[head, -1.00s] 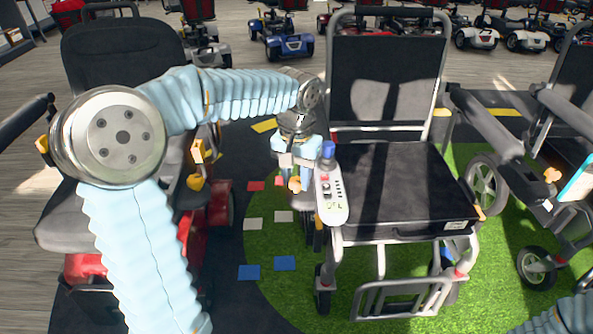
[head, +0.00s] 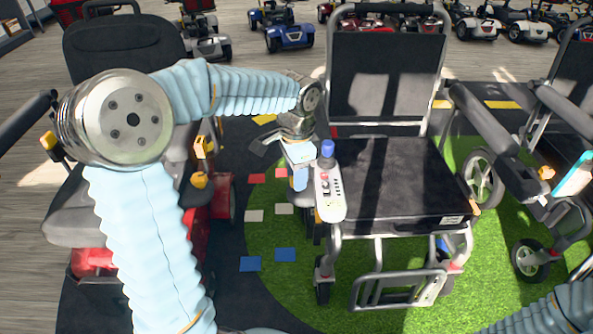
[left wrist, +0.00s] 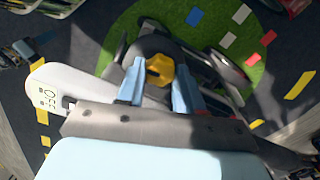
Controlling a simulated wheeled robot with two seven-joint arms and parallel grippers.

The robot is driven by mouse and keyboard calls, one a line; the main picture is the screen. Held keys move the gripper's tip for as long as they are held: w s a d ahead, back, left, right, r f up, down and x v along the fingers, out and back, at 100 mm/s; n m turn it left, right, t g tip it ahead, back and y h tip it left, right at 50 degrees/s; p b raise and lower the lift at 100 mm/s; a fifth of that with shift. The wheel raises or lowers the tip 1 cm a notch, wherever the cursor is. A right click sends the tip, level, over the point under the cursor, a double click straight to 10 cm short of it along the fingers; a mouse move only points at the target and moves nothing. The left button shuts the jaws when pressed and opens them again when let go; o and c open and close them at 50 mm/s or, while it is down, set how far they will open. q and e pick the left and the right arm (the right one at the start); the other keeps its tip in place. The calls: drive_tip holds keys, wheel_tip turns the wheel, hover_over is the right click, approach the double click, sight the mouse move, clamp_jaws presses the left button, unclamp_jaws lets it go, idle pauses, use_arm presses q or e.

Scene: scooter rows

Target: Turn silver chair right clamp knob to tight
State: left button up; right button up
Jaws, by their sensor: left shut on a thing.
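The silver chair (head: 385,175) with black seat and back stands in the middle of the head view. Its control panel (head: 329,193), with a blue-topped stick, is at the front left of the seat; the panel also shows at the left of the left wrist view (left wrist: 50,98). My left gripper (head: 298,178) is beside the panel, pointing down. In the left wrist view a yellow clamp knob (left wrist: 160,70) with a dark slot sits between the two blue fingers, and the gripper is shut on it. In the head view the gripper hides this knob. My right gripper is out of view.
A red scooter with a grey seat (head: 85,215) stands close on the left, under my left arm. Another chair (head: 550,140) stands at the right. More scooters (head: 281,28) line the back. Coloured patches lie on the dark and green floor between.

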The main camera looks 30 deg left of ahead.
use_arm(q)
drive_tip(key=shift+m, duration=0.4)
drive_tip(key=o, duration=0.8)
wheel_tip(320, 180, up, 14)
drive_tip(key=shift+f, duration=0.1)
idle(0.6)
